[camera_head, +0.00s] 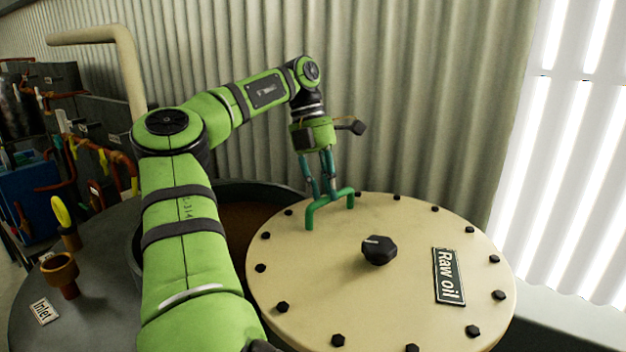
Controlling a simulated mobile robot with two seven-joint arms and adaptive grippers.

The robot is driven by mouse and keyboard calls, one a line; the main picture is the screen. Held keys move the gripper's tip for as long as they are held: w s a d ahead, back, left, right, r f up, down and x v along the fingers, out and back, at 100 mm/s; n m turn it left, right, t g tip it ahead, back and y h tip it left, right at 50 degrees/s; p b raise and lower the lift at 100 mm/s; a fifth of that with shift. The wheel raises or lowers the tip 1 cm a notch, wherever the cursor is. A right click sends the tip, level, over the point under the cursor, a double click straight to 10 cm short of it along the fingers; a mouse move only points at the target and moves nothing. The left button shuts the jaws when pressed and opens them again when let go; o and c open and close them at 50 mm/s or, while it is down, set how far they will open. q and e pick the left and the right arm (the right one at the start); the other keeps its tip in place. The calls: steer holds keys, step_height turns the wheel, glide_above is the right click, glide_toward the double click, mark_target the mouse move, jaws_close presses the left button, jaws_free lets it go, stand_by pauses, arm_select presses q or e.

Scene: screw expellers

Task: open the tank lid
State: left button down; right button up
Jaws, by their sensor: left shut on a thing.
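The round cream tank lid (335,290) with the "Raw oil" label fills the lower right of the head view. It lies off to the right of the tank opening (240,232), and a dark curved rim with a brown inside shows to its left. A green bar handle (311,217) stands at the lid's far left edge. My left gripper (325,192) points down and is shut on this handle. My left arm hides part of the opening and the lid's near left edge. My right gripper is not in view.
A black knob (379,250) stands on the lid, with several dark bolts around its rim. The grey tank top (95,290) at left carries an orange-brown inlet fitting (61,271) and a yellow-handled valve (63,215). A corrugated wall (420,110) stands close behind.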

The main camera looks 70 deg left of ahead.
arm_select(q)
steer(key=shift+w+d, duration=0.2)
stand_by(0.3)
steer(key=c, duration=1.1)
jaws_free()
steer(key=shift+o, duration=0.2)
steer(key=w+v, duration=0.1)
steer(key=v, duration=0.6)
steer(key=shift+s+r, duration=0.2)
steer(key=shift+s, duration=0.3)
